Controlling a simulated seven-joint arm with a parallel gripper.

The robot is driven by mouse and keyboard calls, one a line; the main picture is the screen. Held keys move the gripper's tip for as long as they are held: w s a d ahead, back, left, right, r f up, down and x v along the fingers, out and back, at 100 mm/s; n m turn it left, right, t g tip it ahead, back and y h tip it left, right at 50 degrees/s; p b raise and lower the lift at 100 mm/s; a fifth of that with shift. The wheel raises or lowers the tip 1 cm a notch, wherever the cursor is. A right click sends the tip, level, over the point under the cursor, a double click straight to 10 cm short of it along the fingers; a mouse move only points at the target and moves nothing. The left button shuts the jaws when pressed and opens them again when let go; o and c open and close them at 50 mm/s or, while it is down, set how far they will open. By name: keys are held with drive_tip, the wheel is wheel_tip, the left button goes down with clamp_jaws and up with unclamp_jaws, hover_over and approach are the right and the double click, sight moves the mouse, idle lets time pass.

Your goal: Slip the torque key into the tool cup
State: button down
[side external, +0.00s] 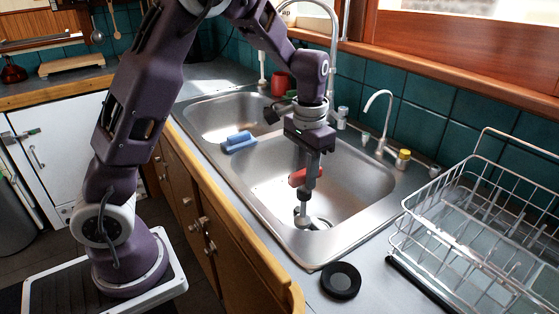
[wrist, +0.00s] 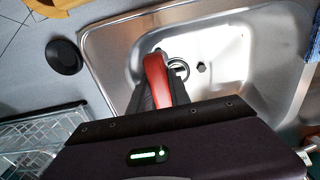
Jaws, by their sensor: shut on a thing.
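My gripper (side external: 304,190) points down into the front sink basin (side external: 362,182) and is shut on a red-handled thing (side external: 298,178). In the wrist view the red handle (wrist: 156,77) lies long between the dark fingers. I cannot clearly tell whether it is the torque key, and its lower end is hard to separate from the fingers. Below it is the round drain (wrist: 179,68) in the basin floor. I cannot make out a clear tool cup. A round black piece (side external: 341,280) with a raised rim lies on the counter at the front, apart from the gripper.
A wire dish rack (side external: 470,225) stands on the counter at right. A tall faucet (side external: 334,60) and a small tap (side external: 385,120) rise behind the sink. A blue sponge-like block (side external: 238,141) lies near the basin divider. A red mug (side external: 283,84) stands at the back.

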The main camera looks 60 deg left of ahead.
wheel_tip(320, 180, up, 17)
drive_tip(key=s+d+m, duration=0.3)
drive_tip(key=d, duration=0.7)
drive_tip(key=s+d+m, duration=0.3)
drive_tip(key=d, duration=0.7)
drive_tip(key=shift+a+f, duration=0.2)
drive_tip(key=shift+f, duration=2.3)
drive_tip(key=shift+s+f, duration=0.1)
